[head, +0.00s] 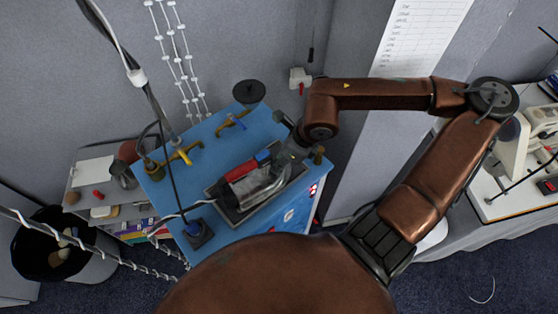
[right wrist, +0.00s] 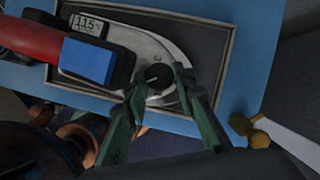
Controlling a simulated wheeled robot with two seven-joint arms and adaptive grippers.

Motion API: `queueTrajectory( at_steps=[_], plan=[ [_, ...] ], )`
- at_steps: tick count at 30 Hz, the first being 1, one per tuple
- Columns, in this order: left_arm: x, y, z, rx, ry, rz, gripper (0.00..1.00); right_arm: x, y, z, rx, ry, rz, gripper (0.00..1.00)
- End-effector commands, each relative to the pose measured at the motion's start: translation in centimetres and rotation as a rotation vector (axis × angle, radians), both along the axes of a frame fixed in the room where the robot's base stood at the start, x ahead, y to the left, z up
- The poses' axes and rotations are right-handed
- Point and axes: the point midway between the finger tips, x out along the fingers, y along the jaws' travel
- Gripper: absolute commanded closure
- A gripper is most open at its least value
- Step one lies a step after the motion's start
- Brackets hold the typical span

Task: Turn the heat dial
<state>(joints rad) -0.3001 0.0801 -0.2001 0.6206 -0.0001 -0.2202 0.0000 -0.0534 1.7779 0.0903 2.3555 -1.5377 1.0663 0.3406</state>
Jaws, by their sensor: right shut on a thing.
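An iron (head: 262,185) with a red handle and a blue end lies in a dark tray (head: 224,211) on the blue table top. In the right wrist view, the iron's metal body (right wrist: 125,38) carries a small label reading about 115 °C. A round black dial (right wrist: 157,76) sits on the metal body near its rounded end. My right gripper (right wrist: 159,82) has its two greenish fingers on either side of the dial and is shut on it. In the head view, my right gripper (head: 289,150) is over the iron's blue end, and the dial is hidden. My left gripper is not in view.
The blue stand (head: 170,187) also bears brass taps (head: 182,153) and a black block with a cable (head: 197,234). A shelf (head: 95,170) with small items and a dark bin (head: 45,245) stand left. A white machine (head: 520,140) is on the right table.

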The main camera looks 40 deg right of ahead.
Motion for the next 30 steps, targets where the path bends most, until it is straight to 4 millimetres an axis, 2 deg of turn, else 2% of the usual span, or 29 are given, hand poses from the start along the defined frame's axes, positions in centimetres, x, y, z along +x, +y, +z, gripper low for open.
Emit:
queueTrajectory(
  at_steps=[9, 20, 30],
  plan=[
    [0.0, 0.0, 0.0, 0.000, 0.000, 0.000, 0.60, 0.0, 0.0, 0.0, 0.000, 0.000, 0.000, 0.58],
    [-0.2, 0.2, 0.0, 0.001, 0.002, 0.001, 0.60, -0.1, 0.0, 0.1, 0.000, 0.002, 0.000, 0.58],
    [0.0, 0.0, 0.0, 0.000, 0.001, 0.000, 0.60, -0.8, -0.3, 2.0, 0.003, 0.004, 0.001, 0.58]
  ],
)
